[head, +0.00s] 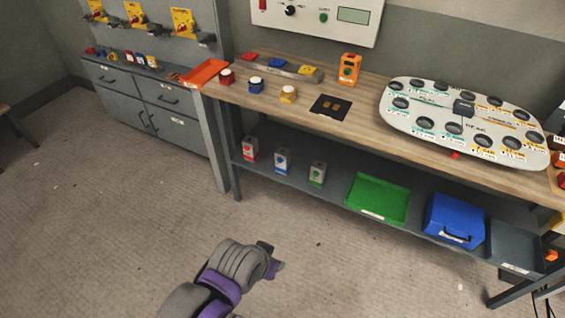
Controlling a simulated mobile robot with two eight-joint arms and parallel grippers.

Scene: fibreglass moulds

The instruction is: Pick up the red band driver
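I cannot single out a driver with a red band for sure. Dark tool-like shapes (98,17) sit in front of yellow cards on the grey wall panel at the far left, too small to show a band. My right gripper is not in view.
The wooden bench (365,125) holds a white oval board (440,135), an orange box (349,69) and an orange-red tray (204,73). The shelf below holds small boxes, a green tray (378,200) and a blue case (454,220). Grey drawers (160,115) stand left. The floor in front is clear.

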